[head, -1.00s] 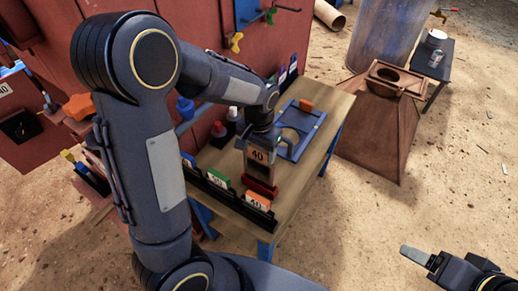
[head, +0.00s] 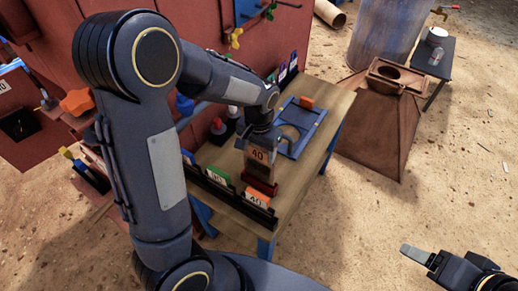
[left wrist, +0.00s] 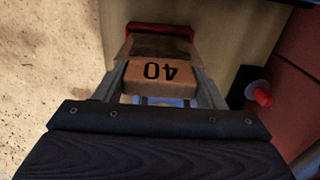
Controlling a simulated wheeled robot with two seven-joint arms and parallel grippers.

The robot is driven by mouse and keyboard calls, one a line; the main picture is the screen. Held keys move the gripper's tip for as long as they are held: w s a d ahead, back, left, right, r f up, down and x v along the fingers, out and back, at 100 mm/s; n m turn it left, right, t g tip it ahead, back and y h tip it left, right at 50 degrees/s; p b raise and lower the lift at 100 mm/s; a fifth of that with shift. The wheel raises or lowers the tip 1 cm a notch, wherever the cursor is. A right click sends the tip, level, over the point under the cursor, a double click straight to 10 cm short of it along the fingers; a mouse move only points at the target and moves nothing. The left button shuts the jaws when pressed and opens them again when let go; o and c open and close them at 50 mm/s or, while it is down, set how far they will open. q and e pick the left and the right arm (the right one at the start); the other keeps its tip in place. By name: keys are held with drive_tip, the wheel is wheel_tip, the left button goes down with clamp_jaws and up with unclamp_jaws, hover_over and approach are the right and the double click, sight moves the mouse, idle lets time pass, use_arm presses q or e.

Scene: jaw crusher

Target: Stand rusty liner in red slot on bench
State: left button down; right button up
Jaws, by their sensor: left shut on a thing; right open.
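The rusty liner (head: 259,171) stands roughly upright over the bench (head: 300,173), with an orange-tan top marked 40. Its lower end is at the red slot (head: 262,188) on the bench; I cannot tell how deep it sits. My left gripper (head: 259,151) is shut on the liner's top from above. In the left wrist view, the fingers (left wrist: 161,82) flank the marked block, and the liner (left wrist: 160,46) runs toward the red slot (left wrist: 160,28). My right gripper (head: 418,254) is open and empty at the lower right, away from the bench.
A black rack (head: 228,191) with colored, numbered tags runs along the bench's near edge. A blue frame (head: 303,132) lies behind the liner. Red-topped and white items (head: 219,127) stand by the red machine wall. A rusty hopper (head: 375,130) stands right of the bench.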

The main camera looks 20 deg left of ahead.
use_arm(q)
drive_tip(key=shift+f, duration=0.2)
drive_tip(key=shift+f+b, duration=0.3)
drive_tip(key=shift+b, duration=0.1)
drive_tip(key=shift+f+b, duration=1.6)
drive_tip(key=shift+f, duration=0.45)
drive_tip(key=shift+c, duration=1.2)
unclamp_jaws()
wheel_tip(320, 180, up, 7)
drive_tip(key=shift+r+p, duration=0.1)
drive_tip(key=shift+p, duration=0.3)
drive_tip(key=shift+r, duration=0.3)
